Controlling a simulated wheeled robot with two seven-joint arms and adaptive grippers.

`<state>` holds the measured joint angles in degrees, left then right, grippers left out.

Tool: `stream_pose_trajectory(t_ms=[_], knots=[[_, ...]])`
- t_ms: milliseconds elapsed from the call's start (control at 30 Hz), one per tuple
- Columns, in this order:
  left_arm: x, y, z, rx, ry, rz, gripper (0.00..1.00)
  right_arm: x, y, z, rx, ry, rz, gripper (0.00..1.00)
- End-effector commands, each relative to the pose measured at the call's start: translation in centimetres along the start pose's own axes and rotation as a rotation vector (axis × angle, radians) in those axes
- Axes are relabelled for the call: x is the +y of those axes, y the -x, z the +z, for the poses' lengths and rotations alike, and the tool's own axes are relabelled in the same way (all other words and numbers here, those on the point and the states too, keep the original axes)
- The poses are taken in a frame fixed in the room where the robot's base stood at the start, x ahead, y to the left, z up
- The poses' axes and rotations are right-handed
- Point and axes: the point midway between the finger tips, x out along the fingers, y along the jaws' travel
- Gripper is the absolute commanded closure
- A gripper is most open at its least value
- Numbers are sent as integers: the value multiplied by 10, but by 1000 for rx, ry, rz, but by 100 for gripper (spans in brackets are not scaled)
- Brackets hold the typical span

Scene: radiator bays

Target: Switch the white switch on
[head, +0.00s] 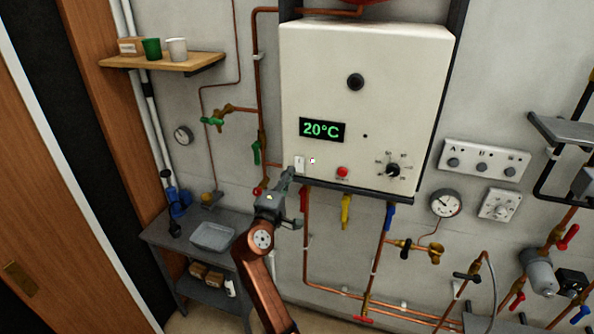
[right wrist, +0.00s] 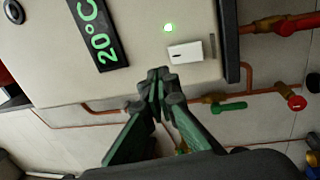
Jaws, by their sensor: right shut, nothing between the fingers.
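The white switch (head: 299,163) is on the lower left of the cream boiler front (head: 365,75), below the green 20°C display (head: 322,129). My left gripper is not in view.
A red button (head: 342,172) and a black dial (head: 393,170) are to the right on the boiler. Copper pipes with coloured valve handles (head: 346,207) hang below. A grey bench (head: 160,233) with a tray stands at the left, under a wooden shelf (head: 165,62).

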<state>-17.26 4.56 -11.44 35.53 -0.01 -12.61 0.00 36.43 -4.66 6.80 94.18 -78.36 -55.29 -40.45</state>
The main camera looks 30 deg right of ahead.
Motion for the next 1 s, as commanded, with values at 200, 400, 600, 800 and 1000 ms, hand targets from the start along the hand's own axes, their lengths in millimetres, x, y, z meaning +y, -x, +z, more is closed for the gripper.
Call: stream_pose_trajectory(t_ms=[200, 400, 600, 800, 1000], knots=[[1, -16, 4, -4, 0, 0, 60, 9, 43, 1, -1, -1, -3, 100], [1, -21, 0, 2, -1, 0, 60, 17, 64, 1, -2, 2, -3, 100], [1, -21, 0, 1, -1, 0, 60, 20, 68, 2, -3, 3, -2, 100], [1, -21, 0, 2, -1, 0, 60, 20, 68, 2, -3, 3, -2, 100], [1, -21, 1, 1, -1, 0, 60, 19, 67, 1, -3, 3, -2, 100]])
